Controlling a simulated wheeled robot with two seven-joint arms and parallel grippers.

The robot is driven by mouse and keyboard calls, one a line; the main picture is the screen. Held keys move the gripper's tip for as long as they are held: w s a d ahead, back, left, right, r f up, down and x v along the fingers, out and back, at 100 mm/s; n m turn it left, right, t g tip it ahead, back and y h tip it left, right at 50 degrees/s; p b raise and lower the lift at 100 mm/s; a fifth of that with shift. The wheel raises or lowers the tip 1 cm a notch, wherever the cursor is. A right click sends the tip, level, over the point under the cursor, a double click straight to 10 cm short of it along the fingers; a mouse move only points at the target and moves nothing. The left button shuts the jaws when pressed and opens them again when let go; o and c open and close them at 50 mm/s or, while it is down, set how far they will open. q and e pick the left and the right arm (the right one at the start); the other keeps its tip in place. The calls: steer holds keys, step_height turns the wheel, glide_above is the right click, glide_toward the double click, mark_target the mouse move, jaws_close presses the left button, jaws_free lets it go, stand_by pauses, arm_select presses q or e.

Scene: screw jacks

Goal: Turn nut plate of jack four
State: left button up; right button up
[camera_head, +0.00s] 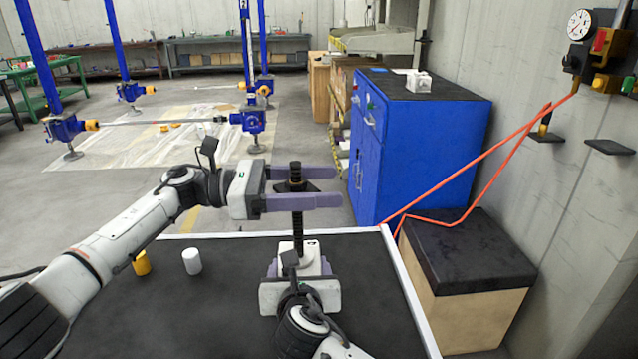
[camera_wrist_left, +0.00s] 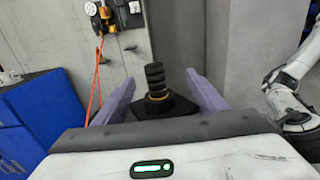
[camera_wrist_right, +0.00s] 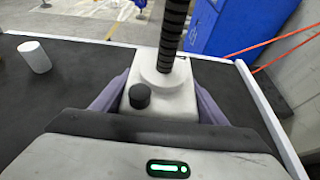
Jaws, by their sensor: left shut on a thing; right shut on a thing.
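A screw jack with a white housing (camera_wrist_right: 163,92) and an upright black threaded screw (camera_head: 298,232) stands on the dark table. Its dark square nut plate (camera_wrist_left: 180,107) sits near the top of the screw, and a ribbed black screw end (camera_wrist_left: 154,76) sticks up above it. My left gripper (camera_head: 337,187) is shut on the nut plate, with one purple finger on each side. My right gripper (camera_wrist_right: 160,84) is shut on the white housing below and partly hides it in the head view.
A white cylinder (camera_head: 192,261) and a yellow one (camera_head: 141,263) stand on the table (camera_head: 215,310) at left. A blue cabinet (camera_head: 430,140) and a black-topped box (camera_head: 465,255) stand beyond the table's right edge. Blue jacks (camera_head: 62,127) stand on the floor behind.

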arm_select(q)
steer(key=shift+w+r+g, duration=0.1)
steer(key=shift+r+g, duration=0.15)
steer(key=shift+g, duration=0.05)
steer(key=o, duration=0.7)
steer(key=shift+c, duration=0.2)
steer(key=shift+o, duration=0.8)
steer(key=shift+f, duration=0.1)
steer(key=shift+a, duration=0.1)
steer(key=a, duration=1.2)
steer(key=shift+w, duration=0.15)
